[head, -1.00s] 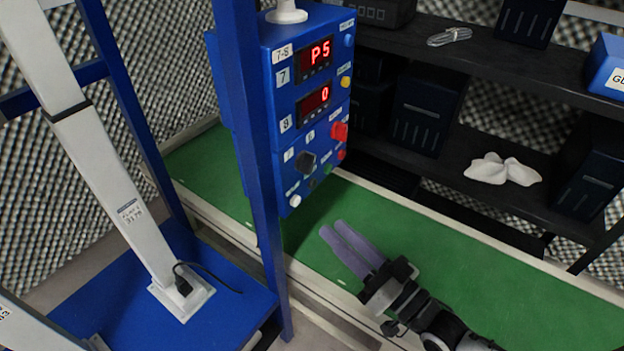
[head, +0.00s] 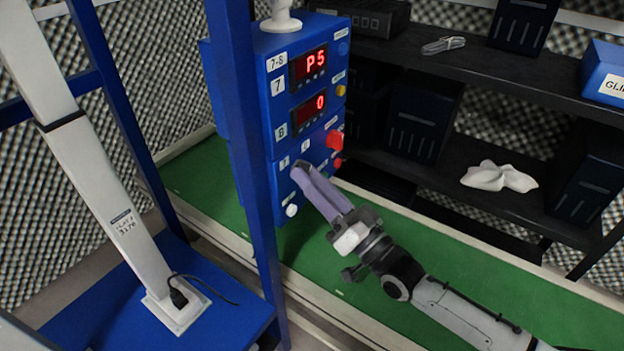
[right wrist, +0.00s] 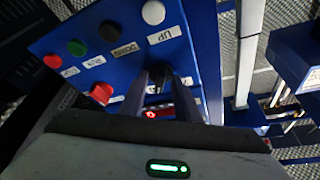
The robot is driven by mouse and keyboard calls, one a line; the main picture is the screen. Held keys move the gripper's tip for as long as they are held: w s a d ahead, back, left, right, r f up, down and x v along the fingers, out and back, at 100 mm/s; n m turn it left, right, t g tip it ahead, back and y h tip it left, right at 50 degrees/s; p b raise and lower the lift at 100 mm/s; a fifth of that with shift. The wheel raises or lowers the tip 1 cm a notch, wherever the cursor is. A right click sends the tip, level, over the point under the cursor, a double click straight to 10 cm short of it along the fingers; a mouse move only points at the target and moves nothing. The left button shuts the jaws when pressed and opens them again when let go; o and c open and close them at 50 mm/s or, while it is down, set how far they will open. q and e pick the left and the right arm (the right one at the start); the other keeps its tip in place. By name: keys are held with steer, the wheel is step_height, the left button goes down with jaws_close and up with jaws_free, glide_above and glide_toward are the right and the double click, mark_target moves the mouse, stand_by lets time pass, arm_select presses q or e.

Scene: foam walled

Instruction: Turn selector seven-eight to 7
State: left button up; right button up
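The blue control panel (head: 311,133) stands at the centre of the head view, with red displays reading P5 and 0. My right gripper (head: 300,170) reaches its purple fingers to the panel's lower face, where they largely hide the black selector knob. In the right wrist view the dark knob (right wrist: 157,73) sits between the tips of my right gripper (right wrist: 159,80). The fingers are apart at their bases; whether the tips press on the knob, I cannot tell. The knob's pointer is not readable. My left gripper is not in view.
A red knob (head: 335,140) is close to the right of the fingers; a white button (head: 291,210) is below. A blue post (head: 246,150) stands before the panel's left side. Dark shelves (head: 480,70) are behind. The green surface (head: 440,245) is clear beneath the arm.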

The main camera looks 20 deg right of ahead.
steer(key=shift+c, duration=0.5)
jaws_close()
steer(key=shift+w+d+n+g+y+b, duration=0.1)
steer(key=shift+n+g+y+b, duration=0.95)
steer(key=shift+n, duration=1.8)
steer(key=shift+w+d+n+g+y+b, duration=0.15)
steer(key=shift+n+g+y+b, duration=0.85)
steer(key=shift+n, duration=1.9)
steer(key=shift+w+d+n+g+y+b, duration=0.1)
steer(key=shift+n+g+y+b, duration=0.5)
steer(key=shift+n+y, duration=1.5)
steer(key=shift+n+h, duration=0.65)
steer(key=shift+n, duration=0.4)
